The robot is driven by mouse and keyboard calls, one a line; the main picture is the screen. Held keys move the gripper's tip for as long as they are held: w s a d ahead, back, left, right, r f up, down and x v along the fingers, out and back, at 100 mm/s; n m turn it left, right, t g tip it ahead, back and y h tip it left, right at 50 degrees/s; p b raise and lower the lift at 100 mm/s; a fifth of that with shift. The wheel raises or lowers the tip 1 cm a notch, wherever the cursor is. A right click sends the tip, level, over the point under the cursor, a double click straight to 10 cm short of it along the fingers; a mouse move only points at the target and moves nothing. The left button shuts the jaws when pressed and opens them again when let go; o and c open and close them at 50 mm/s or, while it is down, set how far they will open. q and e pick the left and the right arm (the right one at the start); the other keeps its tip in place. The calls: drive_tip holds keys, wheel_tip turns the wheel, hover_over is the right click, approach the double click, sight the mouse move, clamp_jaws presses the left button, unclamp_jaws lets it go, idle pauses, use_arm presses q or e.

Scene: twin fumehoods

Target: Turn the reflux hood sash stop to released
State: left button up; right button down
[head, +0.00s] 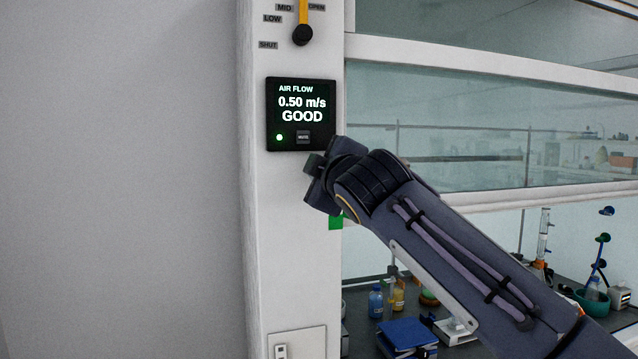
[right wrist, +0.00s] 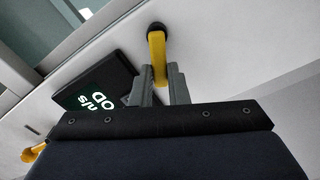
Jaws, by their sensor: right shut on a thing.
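A yellow lever (right wrist: 158,50) with a black round end stands on the white hood post, below the air flow monitor. It is the likely sash stop; no label on it can be read. My right gripper (right wrist: 163,88) is shut on this lever, one grey finger on each side of it, with the black end beyond the fingertips. In the head view my right gripper (head: 318,182) is against the post just under the monitor, and its own body hides the held lever. A green patch (head: 336,222) shows below it. My left gripper is in neither view.
The air flow monitor (head: 301,114) reads 0.50 m/s GOOD, close above my gripper. Another yellow lever (head: 303,31) is above it, beside LOW, MID, OPEN and SHUT labels. The glass sash (head: 480,125) is to the right, with bottles and a blue box (head: 407,333) inside the hood.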

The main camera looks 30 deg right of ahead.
drive_tip(key=d+m+b, duration=0.1)
drive_tip(key=m, duration=0.3)
drive_tip(key=d+r+m+b, duration=0.1)
drive_tip(key=m, duration=0.3)
drive_tip(key=d+r+m+b, duration=0.1)
drive_tip(key=m, duration=0.3)
drive_tip(key=shift+s+m, duration=0.3)
drive_tip(key=shift+s, duration=0.1)
drive_tip(key=shift+d, duration=0.1)
drive_tip(key=c, duration=1.4)
unclamp_jaws()
